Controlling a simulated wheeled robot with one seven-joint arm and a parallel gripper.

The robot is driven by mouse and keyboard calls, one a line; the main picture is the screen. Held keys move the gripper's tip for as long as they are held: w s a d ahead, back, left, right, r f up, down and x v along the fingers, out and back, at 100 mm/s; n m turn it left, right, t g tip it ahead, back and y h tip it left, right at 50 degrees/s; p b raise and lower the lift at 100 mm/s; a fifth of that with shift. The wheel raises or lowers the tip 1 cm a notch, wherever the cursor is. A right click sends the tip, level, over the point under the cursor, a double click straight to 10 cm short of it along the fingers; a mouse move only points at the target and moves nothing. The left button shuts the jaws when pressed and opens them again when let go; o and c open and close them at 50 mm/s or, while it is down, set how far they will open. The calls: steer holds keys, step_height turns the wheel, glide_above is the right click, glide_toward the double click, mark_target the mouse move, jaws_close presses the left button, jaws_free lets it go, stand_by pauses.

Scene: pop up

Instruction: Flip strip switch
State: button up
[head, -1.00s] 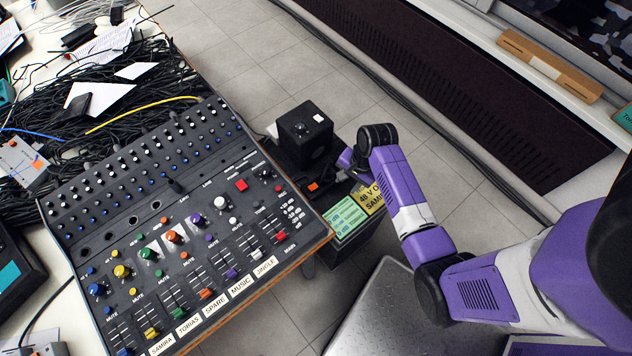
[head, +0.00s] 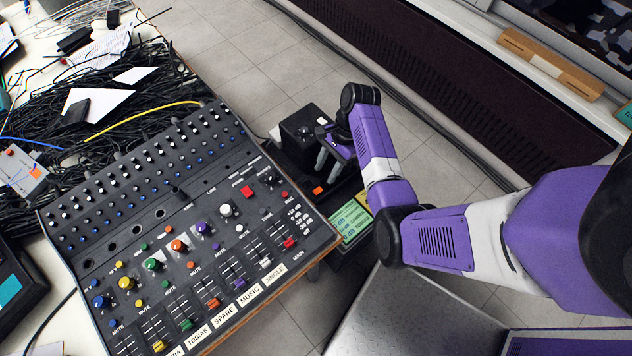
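No part is plainly marked as the strip switch. A small orange piece (head: 318,190) that looks like a switch sits on a low black unit (head: 345,188) beside the mixing desk; which way it is set is too small to tell. My gripper (head: 328,166) is just above and behind this orange piece. Its two grey fingers point down and look parted, with nothing seen between them. I cannot tell whether the fingers touch the black unit.
The mixing desk (head: 185,225), with knobs and faders, lies to the left. A black box (head: 298,125) stands close left of my gripper. Green labels (head: 350,220) lie in front of it. Tangled cables (head: 50,140) cover the table behind the desk. Tiled floor (head: 270,60) is clear beyond.

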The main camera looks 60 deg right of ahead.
mark_target(317, 191)
steer(key=x, duration=0.7)
steer(key=shift+a+f+b, duration=0.1)
steer(key=shift+f+b, duration=0.15)
steer(key=shift+b, duration=0.05)
steer(key=shift+c, duration=0.4)
jaws_close()
